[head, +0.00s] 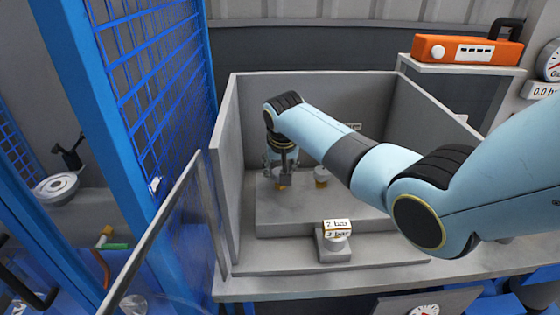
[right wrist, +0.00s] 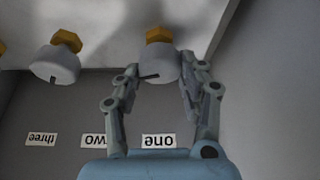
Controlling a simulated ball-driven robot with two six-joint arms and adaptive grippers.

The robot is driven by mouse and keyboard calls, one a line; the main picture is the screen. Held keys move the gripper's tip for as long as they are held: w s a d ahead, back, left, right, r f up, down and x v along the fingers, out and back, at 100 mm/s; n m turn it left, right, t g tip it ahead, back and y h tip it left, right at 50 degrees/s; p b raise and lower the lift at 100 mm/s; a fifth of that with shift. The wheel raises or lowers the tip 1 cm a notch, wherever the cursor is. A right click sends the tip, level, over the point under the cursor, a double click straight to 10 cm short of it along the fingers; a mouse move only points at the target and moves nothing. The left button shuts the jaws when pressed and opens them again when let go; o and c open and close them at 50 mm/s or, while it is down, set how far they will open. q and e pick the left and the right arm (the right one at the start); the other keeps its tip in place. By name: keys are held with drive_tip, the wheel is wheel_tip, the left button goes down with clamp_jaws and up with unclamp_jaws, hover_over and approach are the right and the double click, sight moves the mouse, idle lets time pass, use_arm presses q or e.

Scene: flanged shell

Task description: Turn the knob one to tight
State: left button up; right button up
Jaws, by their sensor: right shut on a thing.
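Knob one, a grey round knob (right wrist: 157,66) on a yellow-orange hex fitting, is in the right wrist view above the upside-down label "one" (right wrist: 158,140). A dark slot mark shows on its face. My right gripper (right wrist: 165,68) has its two fingers on either side of the knob and is shut on it. In the head view my right gripper (head: 281,163) reaches down inside the grey box; the arm and fingers hide most of the knob there, with a bit of orange below. My left gripper is not in view.
A second grey knob (right wrist: 57,65) stands left of knob one, above label "two" (right wrist: 97,140); a third is cut off at the edge. Grey box walls (head: 228,190) surround the workspace. A block with bar labels (head: 336,232) stands at the front. Blue mesh fencing (head: 160,80) is at left.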

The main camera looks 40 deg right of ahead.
drive_tip(key=shift+m+g+h, duration=0.3)
drive_tip(key=shift+m+h, duration=0.3)
drive_tip(key=shift+m, duration=1.4)
drive_tip(key=o, duration=1.2)
drive_tip(key=v, duration=1.2)
drive_tip(key=shift+w, duration=0.1)
